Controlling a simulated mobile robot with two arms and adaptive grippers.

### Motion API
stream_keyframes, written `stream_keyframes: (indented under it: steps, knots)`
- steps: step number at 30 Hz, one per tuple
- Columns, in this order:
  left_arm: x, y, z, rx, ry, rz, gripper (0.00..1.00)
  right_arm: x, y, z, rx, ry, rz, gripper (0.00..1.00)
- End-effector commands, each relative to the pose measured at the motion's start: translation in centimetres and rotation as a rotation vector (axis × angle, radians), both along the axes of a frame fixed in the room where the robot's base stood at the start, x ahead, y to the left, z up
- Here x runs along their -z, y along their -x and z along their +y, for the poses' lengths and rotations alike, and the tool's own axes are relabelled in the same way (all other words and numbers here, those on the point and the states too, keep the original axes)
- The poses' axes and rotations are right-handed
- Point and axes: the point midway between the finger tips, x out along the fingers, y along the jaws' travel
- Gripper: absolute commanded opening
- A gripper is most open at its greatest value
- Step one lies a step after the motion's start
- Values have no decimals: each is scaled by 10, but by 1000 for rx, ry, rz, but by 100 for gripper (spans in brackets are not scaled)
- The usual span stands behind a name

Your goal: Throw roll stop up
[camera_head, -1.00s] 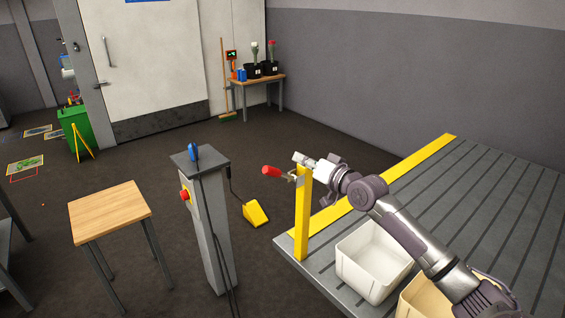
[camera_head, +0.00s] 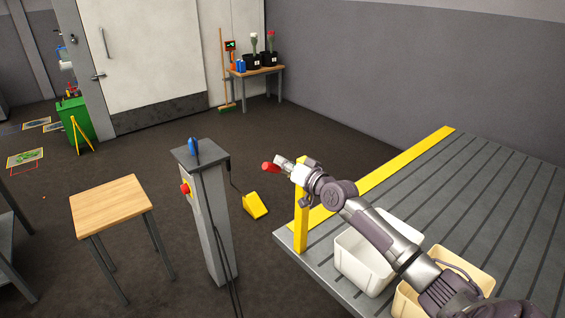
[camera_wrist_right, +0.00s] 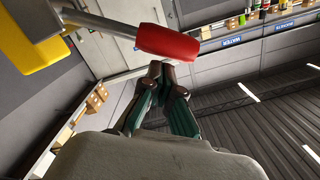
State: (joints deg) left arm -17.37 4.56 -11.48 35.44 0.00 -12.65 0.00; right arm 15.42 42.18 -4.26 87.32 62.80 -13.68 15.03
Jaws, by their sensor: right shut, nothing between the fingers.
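The roll stop is a yellow post (camera_head: 301,232) at the table's near left corner, with a lever ending in a red handle (camera_head: 269,167). The handle points left, away from the post, roughly level. In the right wrist view the red handle (camera_wrist_right: 168,42) sits on a metal rod (camera_wrist_right: 100,20) beside a yellow part (camera_wrist_right: 28,45). My right gripper (camera_head: 281,161) is shut and empty close by the handle, hiding much of the rod in the head view. Its fingertips (camera_wrist_right: 163,70) show just below the handle in the wrist picture; contact cannot be told. My left gripper is not in view.
A white bin (camera_head: 352,262) and a cream bin (camera_head: 408,303) stand on the slotted table (camera_head: 480,190) under my right arm. A grey pillar (camera_head: 212,225) with a red button, a yellow pedal (camera_head: 255,205) and a wooden stool (camera_head: 108,204) stand left. Floor lies open behind.

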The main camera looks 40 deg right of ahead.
Motion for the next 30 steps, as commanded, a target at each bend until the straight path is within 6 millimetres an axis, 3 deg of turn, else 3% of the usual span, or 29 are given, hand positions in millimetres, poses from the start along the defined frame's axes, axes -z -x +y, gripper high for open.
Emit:
stream_keyframes:
  steps: [17,30]
  knots:
    - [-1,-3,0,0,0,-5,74,11,1,11,-3,114,-4,0]
    - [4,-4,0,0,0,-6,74,46,3,34,-4,453,-30,0]
